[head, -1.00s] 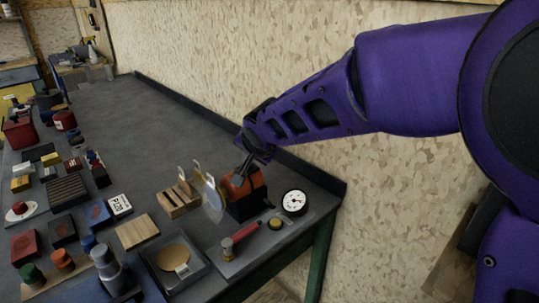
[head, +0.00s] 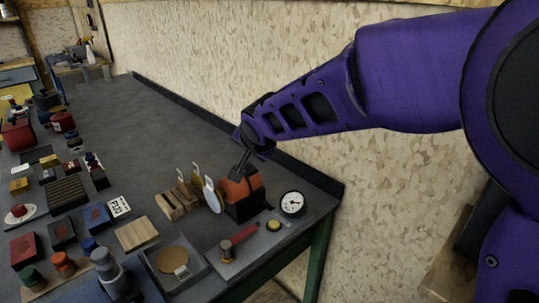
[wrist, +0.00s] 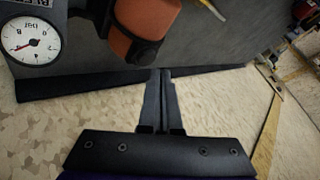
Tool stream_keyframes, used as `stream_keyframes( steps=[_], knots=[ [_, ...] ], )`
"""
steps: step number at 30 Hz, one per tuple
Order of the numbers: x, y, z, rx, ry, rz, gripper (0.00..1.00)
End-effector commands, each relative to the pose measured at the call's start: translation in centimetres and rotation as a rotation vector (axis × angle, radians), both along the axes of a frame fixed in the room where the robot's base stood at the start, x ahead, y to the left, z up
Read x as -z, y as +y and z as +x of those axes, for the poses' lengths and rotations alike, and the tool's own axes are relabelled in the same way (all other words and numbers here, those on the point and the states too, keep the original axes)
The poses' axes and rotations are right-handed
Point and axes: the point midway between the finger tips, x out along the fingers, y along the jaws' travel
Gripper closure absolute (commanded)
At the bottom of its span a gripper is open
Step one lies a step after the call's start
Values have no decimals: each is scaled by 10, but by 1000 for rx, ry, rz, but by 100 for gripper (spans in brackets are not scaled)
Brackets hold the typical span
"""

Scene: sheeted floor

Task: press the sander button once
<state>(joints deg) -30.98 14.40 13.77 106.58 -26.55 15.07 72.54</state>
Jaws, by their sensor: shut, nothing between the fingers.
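The sander (head: 243,189) is an orange-red machine with a dark base and a pale disc (head: 213,195) on its left side. It stands near the right end of the grey workbench. My gripper (head: 241,170) is just above the sander's top in the head view, with its fingers shut and empty. In the wrist view the closed fingertips (wrist: 161,72) appear beside the dark end of the orange body (wrist: 147,22). I cannot tell whether they touch it. A small round yellow button-like part (head: 273,225) sits on a plate in front of the sander; I see no label on it.
A white dial gauge (head: 293,203) stands right of the sander, and a red-handled tool (head: 238,240) lies in front. A wooden rack (head: 178,200) is close on the left. The wall runs behind the bench, and the bench's back middle is clear.

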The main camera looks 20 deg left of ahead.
Motion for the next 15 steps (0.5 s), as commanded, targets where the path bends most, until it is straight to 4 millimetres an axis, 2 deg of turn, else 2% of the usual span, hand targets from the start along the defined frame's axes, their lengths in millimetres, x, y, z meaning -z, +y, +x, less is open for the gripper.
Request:
stream_keyframes(
  steps=[15],
  knots=[
    [-47, 0, 0, 1, -2, 1, 100]
  ],
)
